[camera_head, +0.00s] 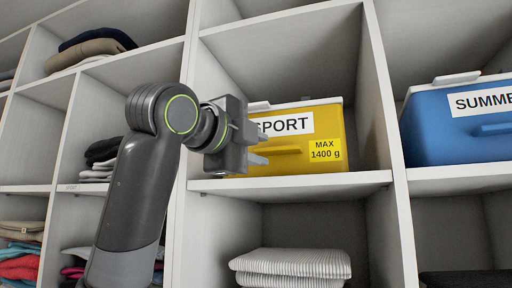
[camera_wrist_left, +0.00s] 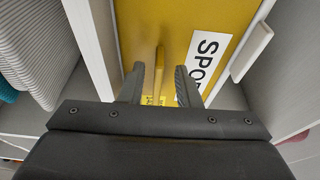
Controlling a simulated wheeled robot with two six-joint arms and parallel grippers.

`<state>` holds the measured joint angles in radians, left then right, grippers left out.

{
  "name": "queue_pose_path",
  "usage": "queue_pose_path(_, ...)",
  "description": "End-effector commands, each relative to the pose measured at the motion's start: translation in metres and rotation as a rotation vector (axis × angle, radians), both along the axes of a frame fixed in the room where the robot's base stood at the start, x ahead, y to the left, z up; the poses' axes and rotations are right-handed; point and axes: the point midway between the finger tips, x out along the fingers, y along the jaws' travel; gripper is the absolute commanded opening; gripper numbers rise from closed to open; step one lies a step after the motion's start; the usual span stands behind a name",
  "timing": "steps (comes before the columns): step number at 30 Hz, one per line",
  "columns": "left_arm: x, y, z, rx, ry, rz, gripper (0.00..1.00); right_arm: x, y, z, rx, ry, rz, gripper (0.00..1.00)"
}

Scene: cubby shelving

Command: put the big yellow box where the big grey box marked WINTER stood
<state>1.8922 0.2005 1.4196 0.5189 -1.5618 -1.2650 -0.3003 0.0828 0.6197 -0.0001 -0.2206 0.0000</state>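The big yellow box (camera_head: 335,125) stands in an upper-middle cubby, with a white lid, a SPORT label and a "MAX 1400 g" sticker. It also fills the middle of the left wrist view (camera_wrist_left: 190,15). My left gripper (camera_head: 264,150) is in front of its left part. In the wrist view its two fingers are apart, with the yellow front handle (camera_wrist_left: 159,65) between them; I cannot tell whether they touch it. The gripper hides part of the label and handle in the head view. No grey box marked WINTER is in view. My right gripper is not in view.
A blue box (camera_head: 450,135) labelled SUMME..., cut off by the frame, stands in the cubby to the right. Striped folded cloth (camera_head: 292,265) lies in the cubby below. Folded clothes (camera_head: 90,48) fill cubbies at left. The cubby above the yellow box shows no contents.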

Motion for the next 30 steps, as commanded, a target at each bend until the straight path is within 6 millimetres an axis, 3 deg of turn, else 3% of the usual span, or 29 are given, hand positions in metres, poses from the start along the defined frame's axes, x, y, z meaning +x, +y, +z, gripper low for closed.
queue_pose_path(11, -0.005, 0.004, 0.0, 0.0, -0.002, 0.001, 0.3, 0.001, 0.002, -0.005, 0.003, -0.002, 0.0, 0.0)
queue_pose_path(21, -0.057, 0.039, -0.003, -0.002, -0.006, 0.003, 0.3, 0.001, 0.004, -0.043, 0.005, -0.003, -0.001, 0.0)
queue_pose_path(30, -0.094, 0.064, -0.001, 0.0, -0.001, 0.001, 0.3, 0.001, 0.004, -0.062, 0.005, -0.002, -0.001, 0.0)
